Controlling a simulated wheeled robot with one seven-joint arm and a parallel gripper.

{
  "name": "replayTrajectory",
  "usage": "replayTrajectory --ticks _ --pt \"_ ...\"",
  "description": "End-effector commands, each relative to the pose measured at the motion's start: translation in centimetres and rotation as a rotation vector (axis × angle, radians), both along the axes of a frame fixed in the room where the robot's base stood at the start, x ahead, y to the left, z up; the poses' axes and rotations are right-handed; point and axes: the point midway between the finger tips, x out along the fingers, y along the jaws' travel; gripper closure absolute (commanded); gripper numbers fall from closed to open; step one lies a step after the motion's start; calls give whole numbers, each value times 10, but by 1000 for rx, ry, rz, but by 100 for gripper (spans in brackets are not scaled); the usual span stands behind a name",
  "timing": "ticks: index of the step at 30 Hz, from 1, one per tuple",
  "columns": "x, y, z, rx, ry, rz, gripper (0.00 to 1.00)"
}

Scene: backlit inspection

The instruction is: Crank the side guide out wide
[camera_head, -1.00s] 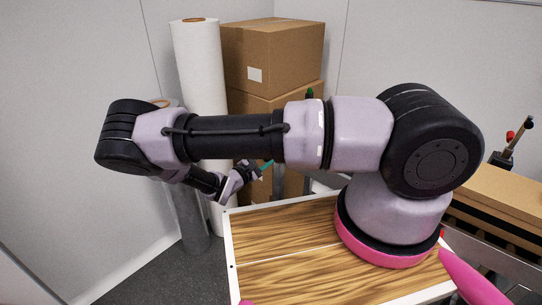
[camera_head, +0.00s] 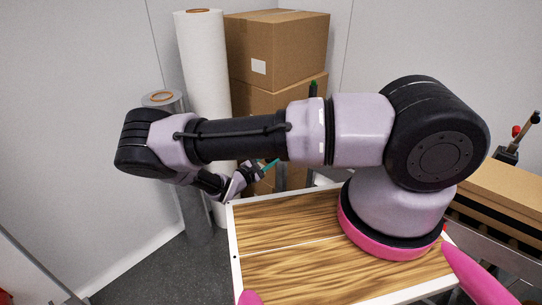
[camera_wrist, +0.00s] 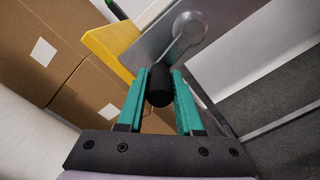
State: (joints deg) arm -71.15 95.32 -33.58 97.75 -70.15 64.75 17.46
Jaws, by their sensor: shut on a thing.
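A grey metal crank (camera_wrist: 188,35) with a black knob (camera_wrist: 159,88) shows in the wrist view, its arm running from a round hub down to the knob. My gripper (camera_wrist: 160,78) is shut on the black knob, with one teal finger on each side. A yellow bar (camera_wrist: 112,46) and a grey metal plate (camera_wrist: 222,22) lie just behind the crank. I cannot tell which part is the side guide. In the head view my gripper (camera_head: 265,167) is small, beyond the wooden top, and the crank is hidden by my arm.
Stacked cardboard boxes (camera_head: 285,55) and a white roll (camera_head: 205,70) stand behind my arm. A grey roll (camera_head: 190,215) stands at the left. A wood-grain top (camera_head: 290,260) lies in front. At the right is a long brown carton (camera_head: 500,192). Dark floor is open at lower left.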

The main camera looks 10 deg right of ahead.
Motion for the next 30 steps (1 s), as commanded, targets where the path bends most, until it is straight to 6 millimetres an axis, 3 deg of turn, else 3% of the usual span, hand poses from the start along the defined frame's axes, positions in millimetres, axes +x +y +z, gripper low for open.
replayTrajectory --ticks 5,15,24,30 --pt "-7 -5 -19 -2 0 -4 100" --pt "-8 -6 -22 -1 -1 -4 100" --pt "-25 -19 -41 -3 0 -4 100" --pt "-26 -20 -43 -2 -2 -4 100"
